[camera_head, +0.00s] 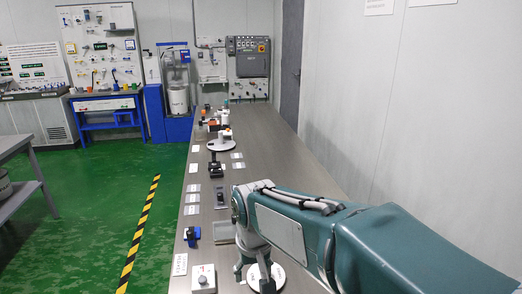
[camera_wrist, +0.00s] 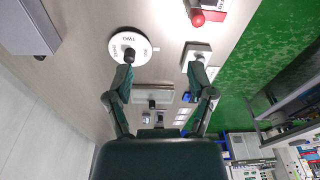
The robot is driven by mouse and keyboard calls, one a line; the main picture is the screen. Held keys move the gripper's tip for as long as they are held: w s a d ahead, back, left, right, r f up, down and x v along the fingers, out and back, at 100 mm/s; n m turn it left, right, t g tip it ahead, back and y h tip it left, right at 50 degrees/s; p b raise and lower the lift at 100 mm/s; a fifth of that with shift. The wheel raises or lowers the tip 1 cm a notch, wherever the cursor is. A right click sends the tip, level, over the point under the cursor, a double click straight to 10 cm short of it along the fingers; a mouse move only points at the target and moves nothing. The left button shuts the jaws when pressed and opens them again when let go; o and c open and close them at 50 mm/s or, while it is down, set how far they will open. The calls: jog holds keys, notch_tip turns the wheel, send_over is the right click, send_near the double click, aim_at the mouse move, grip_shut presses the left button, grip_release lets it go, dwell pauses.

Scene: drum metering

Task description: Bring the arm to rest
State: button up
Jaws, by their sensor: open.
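My gripper (camera_wrist: 162,62) shows in the wrist view with its two dark green fingers spread wide apart and nothing between them. The left fingertip overlaps the edge of a white round plate (camera_wrist: 119,43) with a dark knob and printed letters. The right fingertip overlaps a light square box (camera_wrist: 204,55) with a dark knob. I cannot tell how far above them the fingers are. In the head view my teal arm (camera_head: 350,237) reaches in from the lower right, bent down at its far end over the near bench. The round plate (camera_head: 276,279) shows partly behind it.
The long grey bench (camera_head: 266,150) carries a square box (camera_head: 203,279), a blue item (camera_head: 193,235), a grey tray (camera_head: 223,232) and several small devices farther back. A wall stands close on the right. Green floor (camera_head: 95,200) with a striped line lies left.

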jog(key=s+d+r+m+t, duration=0.2)
jog(key=s+d, duration=0.5)
jog(key=d, duration=0.2)
jog(key=s+d+r+m+t, duration=0.1)
jog(key=s+d+t, duration=0.1)
jog(key=s+d, duration=0.5)
jog(key=shift+s+d+r+m+h, duration=0.3)
jog(key=shift+s+d+r+m, duration=0.1)
jog(key=shift+d, duration=0.5)
